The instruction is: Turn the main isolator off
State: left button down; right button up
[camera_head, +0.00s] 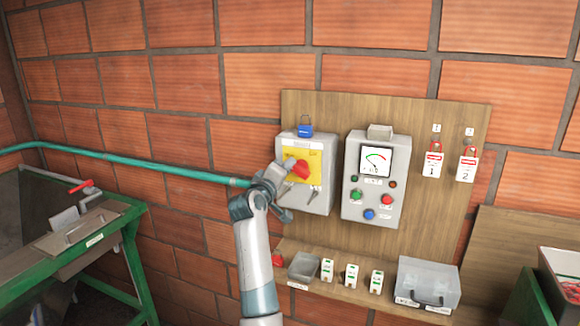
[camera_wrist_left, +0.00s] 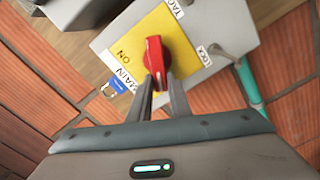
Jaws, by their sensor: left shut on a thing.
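The main isolator is a grey box (camera_head: 322,200) with a yellow plate (camera_head: 316,160) on the wooden wall board. Its red rotary handle (camera_head: 301,171) is partly hidden by my left gripper (camera_head: 285,172) in the head view. In the left wrist view, the red handle (camera_wrist_left: 155,58) stands on the yellow plate (camera_wrist_left: 182,45), with the word ON printed beside it. The fingers of my left gripper (camera_wrist_left: 161,78) are shut on the handle's near end. My right gripper is not in view.
A blue padlock (camera_head: 305,128) is at the top of the isolator box. A control box (camera_head: 377,205) with a meter and buttons is close to its right. Red lockout padlocks with tags (camera_head: 432,163) hang further right. A shelf (camera_head: 345,293) holds small items below. A teal pipe (camera_head: 150,168) runs along the wall at left.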

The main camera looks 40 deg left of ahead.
pick_arm(q)
jog(key=shift+w+f+n, duration=0.1)
jog(key=shift+f+n, duration=0.15)
jog(key=shift+n, duration=1.1)
jog(key=shift+f+n, duration=0.2)
jog(key=shift+n, duration=1.15)
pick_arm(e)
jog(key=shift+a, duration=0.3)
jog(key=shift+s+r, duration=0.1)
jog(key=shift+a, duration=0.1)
